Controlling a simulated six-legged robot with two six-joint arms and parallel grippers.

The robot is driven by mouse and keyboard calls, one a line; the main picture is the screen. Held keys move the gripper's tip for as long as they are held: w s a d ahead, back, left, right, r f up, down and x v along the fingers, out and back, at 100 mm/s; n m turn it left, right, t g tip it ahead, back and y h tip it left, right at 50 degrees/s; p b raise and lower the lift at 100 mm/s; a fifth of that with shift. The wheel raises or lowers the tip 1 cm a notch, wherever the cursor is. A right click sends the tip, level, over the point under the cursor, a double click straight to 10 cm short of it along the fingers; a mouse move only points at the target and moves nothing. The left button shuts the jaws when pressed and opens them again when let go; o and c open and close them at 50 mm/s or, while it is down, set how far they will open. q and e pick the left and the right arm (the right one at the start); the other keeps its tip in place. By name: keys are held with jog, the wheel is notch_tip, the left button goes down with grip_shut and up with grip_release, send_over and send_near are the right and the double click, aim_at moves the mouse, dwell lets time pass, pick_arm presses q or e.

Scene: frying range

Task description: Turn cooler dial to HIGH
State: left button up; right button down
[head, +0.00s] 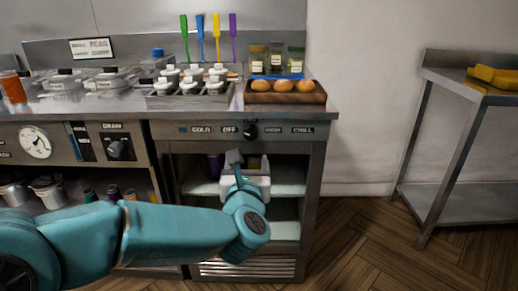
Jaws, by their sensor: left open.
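The cooler dial (250,131) is a small black knob on the metal strip above the open cooler. It sits between the printed words OFF on its left and HIGH on its right; COLD and CHILL stand farther out. The knob is too small to tell where it points. My left gripper (249,161) is open and empty, with its fingers pointing up just below the dial, in front of the cooler opening. It appears apart from the dial. My right gripper is not in view.
A wooden tray (256,98) with several buns sits on the counter above the dial. A rack of white-topped containers (161,101) is to its left. Another dial, marked DRAIN (118,149), is on the left panel. A steel side table (440,190) stands right; floor between is clear.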

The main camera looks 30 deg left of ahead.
pick_arm(q)
jog(key=b, duration=0.2)
send_near(250, 135)
jog(key=x, duration=0.9)
jog(key=shift+w, duration=0.1)
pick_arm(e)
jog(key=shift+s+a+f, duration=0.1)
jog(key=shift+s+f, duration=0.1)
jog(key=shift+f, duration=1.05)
pick_arm(q)
jog(key=shift+c, duration=0.3)
jog(key=c, duration=1)
